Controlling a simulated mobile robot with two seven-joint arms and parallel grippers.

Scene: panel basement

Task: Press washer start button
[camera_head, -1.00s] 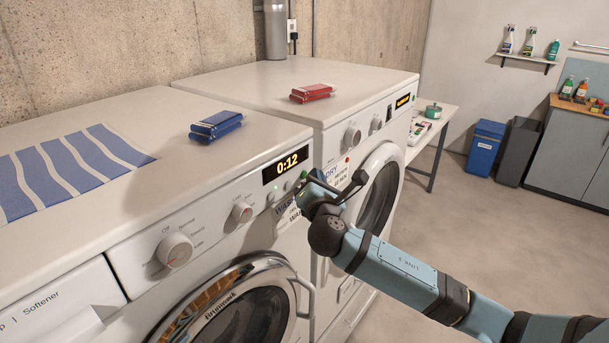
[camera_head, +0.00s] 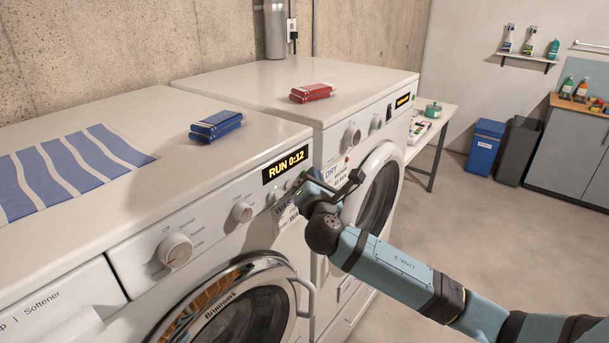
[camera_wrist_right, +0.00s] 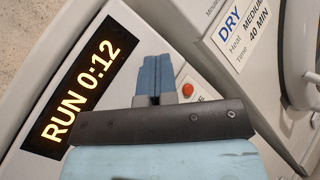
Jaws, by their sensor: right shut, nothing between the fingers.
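The washer (camera_head: 120,238) is the white front-loader at the left, with a chrome-ringed door. Its display (camera_head: 286,167) reads "RUN 0:12", and the same text fills the display in the right wrist view (camera_wrist_right: 75,88). A row of small buttons lies under the display. My right gripper (camera_head: 303,183) is at the right end of this panel, its fingertips at or very near the button row. In the right wrist view its fingers (camera_wrist_right: 157,78) are together and empty. The start button is hidden behind the gripper, so I cannot tell whether they touch. My left gripper is not in view.
Blue and dark bins (camera_head: 485,147) stand at the back. The floor at right is clear.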

